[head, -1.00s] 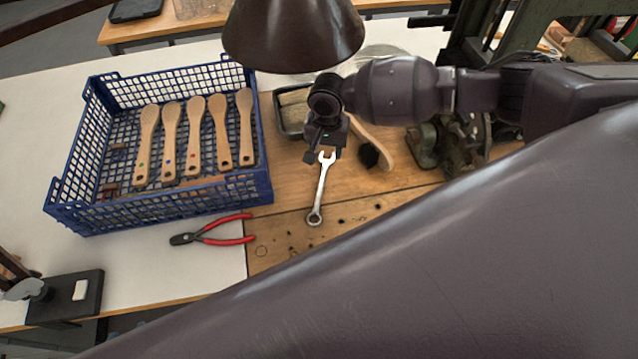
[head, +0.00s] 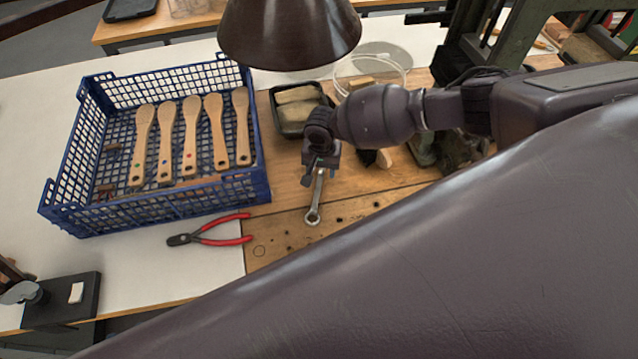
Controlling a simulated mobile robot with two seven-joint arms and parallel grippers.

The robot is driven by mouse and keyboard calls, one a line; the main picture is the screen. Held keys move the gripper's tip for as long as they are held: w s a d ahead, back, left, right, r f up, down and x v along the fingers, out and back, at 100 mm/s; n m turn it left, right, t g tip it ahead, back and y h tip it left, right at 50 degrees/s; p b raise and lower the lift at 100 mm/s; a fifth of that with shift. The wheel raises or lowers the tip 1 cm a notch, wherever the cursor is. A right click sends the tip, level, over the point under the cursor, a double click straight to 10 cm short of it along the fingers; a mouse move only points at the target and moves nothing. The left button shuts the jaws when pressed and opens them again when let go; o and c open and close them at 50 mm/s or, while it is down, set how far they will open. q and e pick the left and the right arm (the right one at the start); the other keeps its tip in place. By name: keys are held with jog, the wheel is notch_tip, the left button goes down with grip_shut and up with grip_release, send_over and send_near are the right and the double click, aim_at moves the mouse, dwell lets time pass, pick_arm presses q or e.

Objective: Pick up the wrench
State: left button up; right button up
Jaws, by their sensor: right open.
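The wrench (head: 316,203) is silver and lies on the wooden board, its ring end toward me. Its open end is hidden under my right gripper (head: 318,178). The right gripper points down over the upper part of the wrench and is open. I cannot tell whether its fingers touch the wrench or stand on either side of it. My left gripper is not in view.
A blue crate (head: 232,195) with several wooden brushes stands left. Red-handled pliers (head: 225,240) lie in front of it. A black tray (head: 293,128) sits behind the gripper, and a brown lamp shade (head: 290,35) hangs above. Dark machinery (head: 450,150) stands right.

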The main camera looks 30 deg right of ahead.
jog(key=shift+f, duration=0.1)
grip_shut()
dwell(0.4)
